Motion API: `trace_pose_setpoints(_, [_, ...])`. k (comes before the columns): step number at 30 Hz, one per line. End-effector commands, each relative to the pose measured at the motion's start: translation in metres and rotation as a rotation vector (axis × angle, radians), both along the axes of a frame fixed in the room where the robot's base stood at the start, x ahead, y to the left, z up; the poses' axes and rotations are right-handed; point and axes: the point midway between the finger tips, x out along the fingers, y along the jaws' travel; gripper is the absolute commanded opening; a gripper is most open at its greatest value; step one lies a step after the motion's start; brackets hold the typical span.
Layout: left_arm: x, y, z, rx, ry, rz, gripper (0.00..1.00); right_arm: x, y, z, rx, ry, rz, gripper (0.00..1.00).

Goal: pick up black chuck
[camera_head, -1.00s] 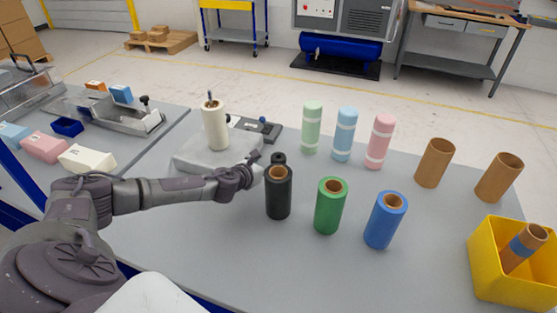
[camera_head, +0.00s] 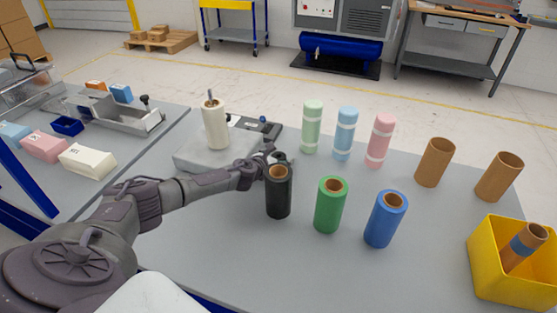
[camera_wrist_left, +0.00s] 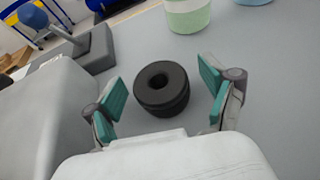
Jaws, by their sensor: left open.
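The black chuck (camera_wrist_left: 162,88) is a short, thick black ring with a round hole in its top. It stands upright on the grey table. In the wrist view my left gripper (camera_wrist_left: 162,98) is open, its teal-padded fingers on either side of the chuck with gaps showing. In the head view my left gripper (camera_head: 280,160) is just behind the tall black tube (camera_head: 278,197), and I cannot clearly make out the chuck there. My right gripper is not in view.
A green tube (camera_head: 329,210) and a blue tube (camera_head: 384,222) stand right of the black tube. A white roll (camera_head: 214,128) stands on a grey block left of the gripper. Pale wrapped rolls (camera_head: 344,137) are behind. A yellow bin (camera_head: 487,275) is at right.

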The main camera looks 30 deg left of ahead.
Motion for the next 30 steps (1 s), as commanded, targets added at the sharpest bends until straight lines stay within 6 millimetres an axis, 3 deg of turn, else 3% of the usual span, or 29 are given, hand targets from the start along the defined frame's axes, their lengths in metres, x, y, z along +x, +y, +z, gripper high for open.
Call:
trace_pose_setpoints(2, [0.000,0.000,0.000,0.000,0.000,0.000,0.77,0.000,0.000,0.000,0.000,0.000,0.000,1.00])
trace_pose_setpoints(13, [-0.001,0.000,0.000,0.000,0.001,0.001,0.16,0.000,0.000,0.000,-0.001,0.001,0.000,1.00])
trace_pose_setpoints(22, [0.000,0.001,0.009,0.001,-0.001,0.001,0.16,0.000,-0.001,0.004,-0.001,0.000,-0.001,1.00])
trace_pose_setpoints(30, [0.000,0.002,0.063,0.003,-0.004,0.000,0.16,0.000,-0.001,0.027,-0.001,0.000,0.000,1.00])
